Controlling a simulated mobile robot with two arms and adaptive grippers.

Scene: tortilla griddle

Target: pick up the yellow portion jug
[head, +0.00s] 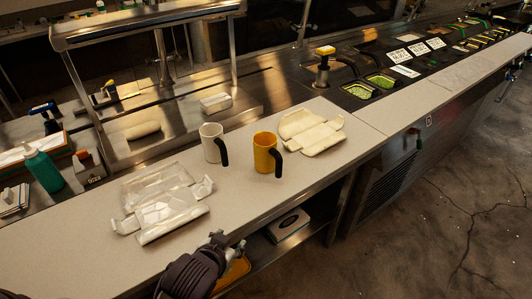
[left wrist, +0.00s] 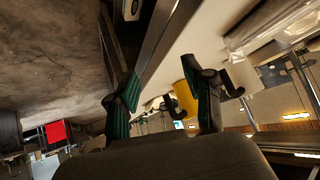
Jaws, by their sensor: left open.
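The yellow portion jug (head: 264,155) stands upright on the light counter (head: 70,255), its black handle toward the lower right. It also shows in the left wrist view (left wrist: 184,98), beyond the fingers and partly covered by one. My left gripper (head: 229,244) is at the front edge of the counter, below and left of the jug and apart from it. In the left wrist view its two green-padded fingers (left wrist: 160,80) are spread with nothing held between them. My right gripper is not in view.
A white jug (head: 211,143) with a black handle stands just left of the yellow one. A cream open carton (head: 311,132) lies to its right, and clear containers (head: 163,198) lie to the left. A white box (head: 290,224) sits on the lower shelf. The counter's far right is bare.

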